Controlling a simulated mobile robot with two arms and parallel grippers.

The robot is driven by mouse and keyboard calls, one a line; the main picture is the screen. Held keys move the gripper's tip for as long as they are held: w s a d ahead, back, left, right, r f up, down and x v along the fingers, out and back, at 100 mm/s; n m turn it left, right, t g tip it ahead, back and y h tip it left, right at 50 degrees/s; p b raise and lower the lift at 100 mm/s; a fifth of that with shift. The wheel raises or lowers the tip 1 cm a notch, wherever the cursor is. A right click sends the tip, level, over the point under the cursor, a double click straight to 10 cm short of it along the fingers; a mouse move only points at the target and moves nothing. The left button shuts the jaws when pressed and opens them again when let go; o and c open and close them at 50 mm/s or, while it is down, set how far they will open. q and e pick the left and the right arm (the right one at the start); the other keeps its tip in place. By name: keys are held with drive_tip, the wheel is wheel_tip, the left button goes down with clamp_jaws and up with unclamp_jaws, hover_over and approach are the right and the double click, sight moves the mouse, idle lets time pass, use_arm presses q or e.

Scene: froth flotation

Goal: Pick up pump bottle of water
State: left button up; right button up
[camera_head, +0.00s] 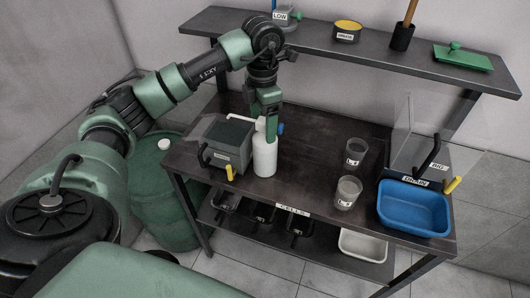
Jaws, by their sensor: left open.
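The white pump bottle (264,158) stands upright on the dark table, right of a grey tank. My left gripper (268,128) is at the top of the bottle, pointing down, with its fingers around or just in front of the pump head. The fingers are open; I cannot tell whether they touch the bottle. Part of the pump head is hidden by the gripper. My right gripper is not in view.
The grey tank (226,148) stands close left of the bottle. Two clear beakers (355,152) and (347,193), a blue basin (413,212) and a clear tank (420,150) stand to the right. An upper shelf (310,42) runs behind. A green drum (165,205) stands left.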

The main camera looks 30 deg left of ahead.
sight(264, 138)
use_arm(q)
drive_tip(key=f+p, duration=0.2)
drive_tip(key=f, duration=0.1)
drive_tip(key=f+p, duration=0.1)
drive_tip(key=f, duration=0.1)
drive_tip(key=shift+d+f, duration=0.25)
drive_tip(key=shift+w+f, duration=0.1)
drive_tip(key=shift+f, duration=0.35)
drive_tip(key=shift+r, duration=0.1)
clamp_jaws()
